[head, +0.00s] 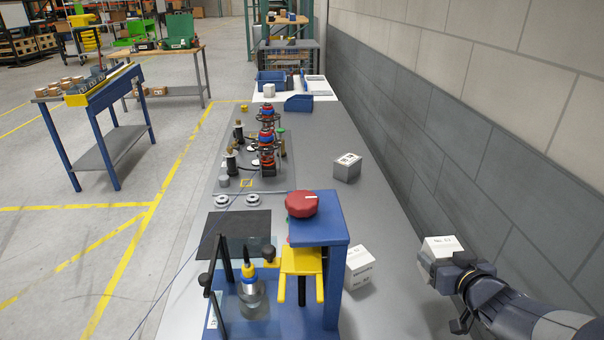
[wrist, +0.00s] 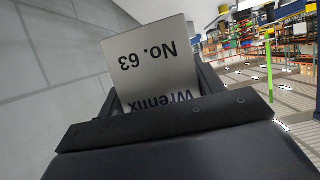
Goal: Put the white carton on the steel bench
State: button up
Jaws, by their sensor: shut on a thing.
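My gripper (head: 446,264) is shut on a white carton (head: 443,245), with a finger on each side of it. The carton also shows in the wrist view (wrist: 155,65), tilted in the picture, with its "No. 63" lettering upside down. The grey steel bench (head: 318,145) runs away from me along the wall. The held carton appears at the bench's right side near the wall; its height over the bench is unclear. A second white carton (head: 359,270) sits on the bench, partly hidden by a blue stand. A third carton (head: 347,168) stands farther back.
The blue stand (head: 331,238) with a red knob and yellow fork is at the near middle. Red and black fixtures (head: 267,145) stand farther back on the left. A grey wall (head: 450,135) bounds the right. Bare bench lies around the third carton.

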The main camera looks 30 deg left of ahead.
jog(key=shift+a+r, duration=0.1)
jog(key=shift+r, duration=0.15)
jog(key=shift+f, duration=0.1)
notch_tip(320, 180, down, 10)
jog(key=b, duration=0.2)
jog(key=shift+b, duration=0.4)
jog(key=o, duration=1.2)
jog(key=shift+f, duration=0.1)
jog(key=shift+r, duration=0.25)
jog(key=p+v, duration=0.1)
jog(key=v, duration=1.1)
jog(key=shift+f, duration=0.15)
